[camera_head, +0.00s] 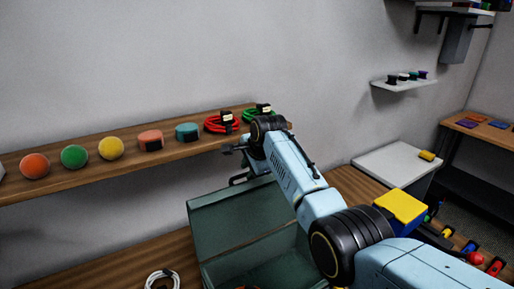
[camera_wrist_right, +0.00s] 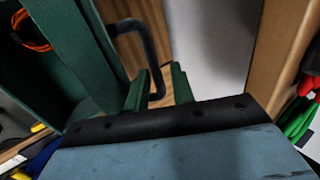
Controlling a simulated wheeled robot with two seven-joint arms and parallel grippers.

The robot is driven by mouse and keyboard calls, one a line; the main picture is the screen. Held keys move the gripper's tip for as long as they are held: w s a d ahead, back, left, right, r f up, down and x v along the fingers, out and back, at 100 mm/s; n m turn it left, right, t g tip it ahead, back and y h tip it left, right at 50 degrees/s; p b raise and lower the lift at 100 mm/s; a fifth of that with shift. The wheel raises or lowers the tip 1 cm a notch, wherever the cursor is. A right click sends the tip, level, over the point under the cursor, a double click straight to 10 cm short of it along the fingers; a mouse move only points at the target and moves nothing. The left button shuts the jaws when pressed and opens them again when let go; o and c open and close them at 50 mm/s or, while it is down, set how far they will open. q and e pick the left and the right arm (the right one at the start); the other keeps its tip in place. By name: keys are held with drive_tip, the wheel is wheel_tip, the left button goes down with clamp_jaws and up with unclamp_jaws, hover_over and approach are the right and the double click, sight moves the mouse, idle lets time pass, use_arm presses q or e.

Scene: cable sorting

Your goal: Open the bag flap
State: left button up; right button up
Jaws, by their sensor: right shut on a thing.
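The dark green bag (camera_head: 258,262) stands on the wooden table at the bottom middle of the head view. Its flap (camera_head: 225,215) is raised and tilts back toward the wall, so part of the inside shows. A black handle (camera_wrist_right: 150,45) is beside the bag's edge in the right wrist view. My right gripper (camera_head: 235,151) is at the flap's upper edge, by the handle, shut on the flap; the exact contact is hard to see. An orange cable (camera_wrist_right: 33,33) lies inside the bag. My right arm hides the bag's right side. My left gripper is not in view.
A wooden shelf (camera_head: 70,182) behind the bag holds several coloured balls, a red cable (camera_head: 222,125) and a green cable, close to my right gripper. A white cable (camera_head: 162,278) lies left of the bag. A yellow-topped box (camera_head: 400,207) stands at right.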

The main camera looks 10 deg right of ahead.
drive_tip(key=v, duration=0.9)
drive_tip(key=shift+r+b, duration=0.25)
drive_tip(key=shift+b, duration=0.2)
drive_tip(key=shift+w+d, duration=0.1)
